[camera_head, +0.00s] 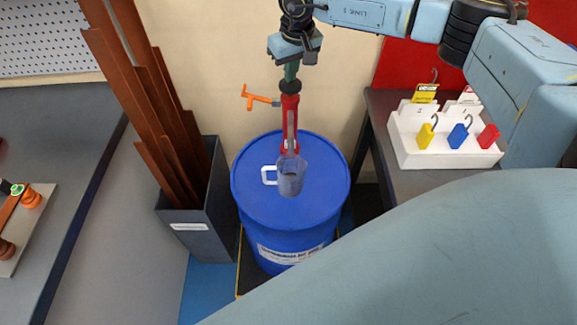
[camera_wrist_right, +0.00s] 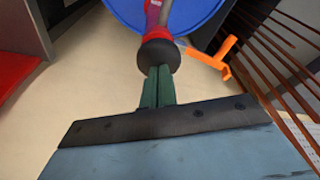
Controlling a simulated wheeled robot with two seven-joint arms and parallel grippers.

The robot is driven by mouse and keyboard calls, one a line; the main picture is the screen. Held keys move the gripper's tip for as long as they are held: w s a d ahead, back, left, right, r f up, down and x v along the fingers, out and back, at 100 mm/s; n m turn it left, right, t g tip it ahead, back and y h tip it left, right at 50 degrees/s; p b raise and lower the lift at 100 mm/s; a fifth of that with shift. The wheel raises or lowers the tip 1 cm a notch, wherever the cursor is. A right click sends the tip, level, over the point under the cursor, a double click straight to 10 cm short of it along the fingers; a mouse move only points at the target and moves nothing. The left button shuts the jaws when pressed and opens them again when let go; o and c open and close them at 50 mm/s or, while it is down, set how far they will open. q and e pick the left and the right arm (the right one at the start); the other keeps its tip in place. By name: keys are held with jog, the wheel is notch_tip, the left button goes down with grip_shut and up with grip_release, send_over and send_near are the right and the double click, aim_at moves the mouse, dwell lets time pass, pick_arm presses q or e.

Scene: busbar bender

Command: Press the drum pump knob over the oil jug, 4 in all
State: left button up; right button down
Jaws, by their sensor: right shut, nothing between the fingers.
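The drum pump is a red upright body (camera_head: 290,115) with a round black knob (camera_head: 290,87) on top. My right gripper (camera_head: 290,76) points down from above, its green fingers shut and empty, with the tips at the knob. In the right wrist view the closed fingers (camera_wrist_right: 157,72) meet the knob (camera_wrist_right: 159,55) and appear to touch it. The oil jug (camera_head: 291,179), grey with a white handle on its left, is upright over the blue drum's top (camera_head: 250,200), below the pump body. Its contents are hard to tell. My left gripper is out of view.
An orange lever-like part (camera_head: 255,97) sticks out left of the pump. A dark bin (camera_head: 195,225) with tall copper-brown bars stands left of the drum. A white rack (camera_head: 440,155) with coloured padlocks is on the right table. My own arm covers the lower right.

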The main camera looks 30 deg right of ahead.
jog(key=shift+s+f, duration=0.1)
jog(key=shift+s, duration=0.05)
jog(key=shift+w+p+v, duration=0.25)
jog(key=shift+p+v, duration=0.55)
jog(key=shift+v, duration=0.35)
jog(key=shift+w+p+v, duration=0.2)
jog(key=shift+p+v, duration=0.6)
jog(key=shift+v, duration=0.35)
jog(key=shift+w+p+v, duration=0.25)
jog(key=shift+p+v, duration=0.55)
jog(key=shift+v, duration=0.3)
jog(key=shift+w, duration=0.1)
